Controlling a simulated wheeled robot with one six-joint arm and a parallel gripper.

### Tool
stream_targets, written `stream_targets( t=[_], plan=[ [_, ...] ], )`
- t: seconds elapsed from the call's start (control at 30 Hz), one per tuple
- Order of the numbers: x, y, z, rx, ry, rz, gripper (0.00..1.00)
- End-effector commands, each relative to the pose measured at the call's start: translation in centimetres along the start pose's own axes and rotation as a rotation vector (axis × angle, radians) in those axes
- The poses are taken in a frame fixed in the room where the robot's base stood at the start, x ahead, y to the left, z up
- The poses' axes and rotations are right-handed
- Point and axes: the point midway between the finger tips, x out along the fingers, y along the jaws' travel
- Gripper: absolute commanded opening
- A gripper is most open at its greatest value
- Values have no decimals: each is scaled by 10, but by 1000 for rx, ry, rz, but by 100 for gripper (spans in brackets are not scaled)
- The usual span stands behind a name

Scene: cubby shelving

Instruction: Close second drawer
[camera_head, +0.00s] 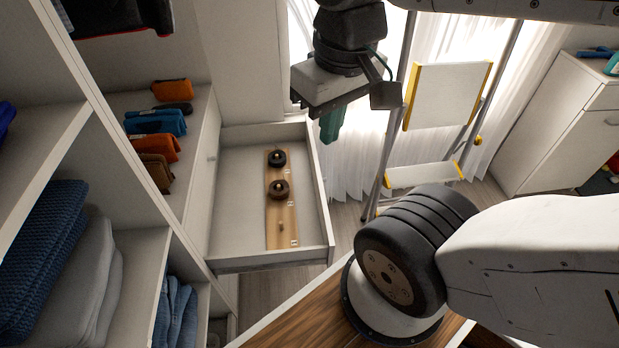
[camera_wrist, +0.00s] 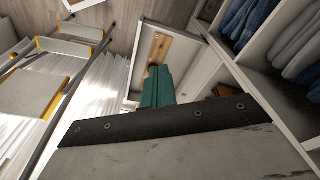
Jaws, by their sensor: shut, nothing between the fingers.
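A white drawer (camera_head: 318,190) stands pulled open from the cubby shelving, in the middle of the head view. Inside it lies a wooden board (camera_head: 281,215) with two dark round pieces and a small peg. My gripper (camera_head: 330,127) has green fingers and hangs above the drawer's far right corner, apart from it. The fingers are shut with nothing between them. In the wrist view the green fingers (camera_wrist: 157,85) point toward the drawer (camera_wrist: 190,30), where part of the board also shows. I cannot see the gripper touching anything.
Shelves at left hold folded clothes (camera_head: 65,265) and small coloured items (camera_head: 155,122). A stepladder (camera_head: 447,97) stands before the curtains, right of my gripper. A white cabinet (camera_head: 555,125) is at far right. Some floor shows between drawer and ladder.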

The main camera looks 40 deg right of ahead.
Motion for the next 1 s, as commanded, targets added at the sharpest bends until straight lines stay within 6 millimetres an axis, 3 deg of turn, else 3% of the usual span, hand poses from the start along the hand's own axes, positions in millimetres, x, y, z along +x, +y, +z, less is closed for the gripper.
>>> stream_targets(
  t=[0.17,0.57,0.77,1.0],
  plan=[
    [21,23,-5,119,-113,7,0],
    [103,90,-33,547,-440,-163,0],
    [156,127,-41,788,-539,-297,0],
    [233,170,-37,1101,-618,-468,0]
  ],
)
